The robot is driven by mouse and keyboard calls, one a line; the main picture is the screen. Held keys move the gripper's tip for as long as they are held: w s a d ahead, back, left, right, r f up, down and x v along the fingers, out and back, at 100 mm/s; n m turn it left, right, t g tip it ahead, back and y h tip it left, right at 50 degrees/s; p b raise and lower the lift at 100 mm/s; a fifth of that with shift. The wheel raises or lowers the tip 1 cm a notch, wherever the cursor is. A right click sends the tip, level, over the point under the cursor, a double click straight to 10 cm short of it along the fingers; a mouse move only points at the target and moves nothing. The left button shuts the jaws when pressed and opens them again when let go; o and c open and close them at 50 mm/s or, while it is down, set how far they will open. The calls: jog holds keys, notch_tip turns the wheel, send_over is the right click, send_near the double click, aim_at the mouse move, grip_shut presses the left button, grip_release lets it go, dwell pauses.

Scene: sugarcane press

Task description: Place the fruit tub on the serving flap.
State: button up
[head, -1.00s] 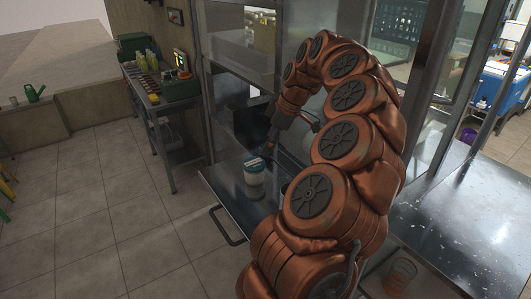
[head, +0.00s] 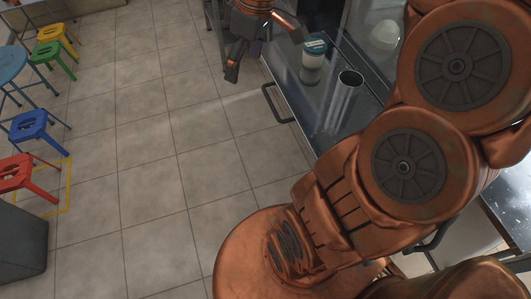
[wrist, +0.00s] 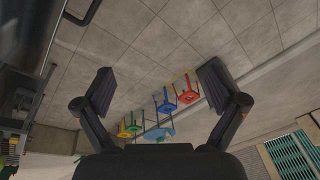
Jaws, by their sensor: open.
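The fruit tub, a small pale tub with a teal-and-white lid (head: 313,60), stands upright on the dark metal serving flap (head: 303,98) in the head view. My gripper (head: 243,62) is at the top of the head view, left of the tub and clear of it, out over the floor side of the flap. Its fingers are spread and empty, as the wrist view also shows (wrist: 157,82). The tub is not visible in the wrist view.
A metal cylinder (head: 344,98) stands on the flap close to the tub. A bar handle (head: 277,105) juts from the flap's edge. Colored stools, one red (head: 28,176) and one blue (head: 38,126), stand at far left. The tiled floor between is clear.

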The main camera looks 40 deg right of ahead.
jog(key=s+a+f+m+g+h, duration=0.1)
jog(key=s+a+f, duration=0.3)
jog(key=s, duration=0.5)
jog(key=s+a+f+m+g+h, duration=0.1)
jog(key=s+a+f+m, duration=0.3)
jog(key=s, duration=0.5)
jog(key=shift+s+a+f+m+g, duration=0.35)
jog(key=shift+f+g, duration=0.15)
jog(key=shift+f, duration=0.25)
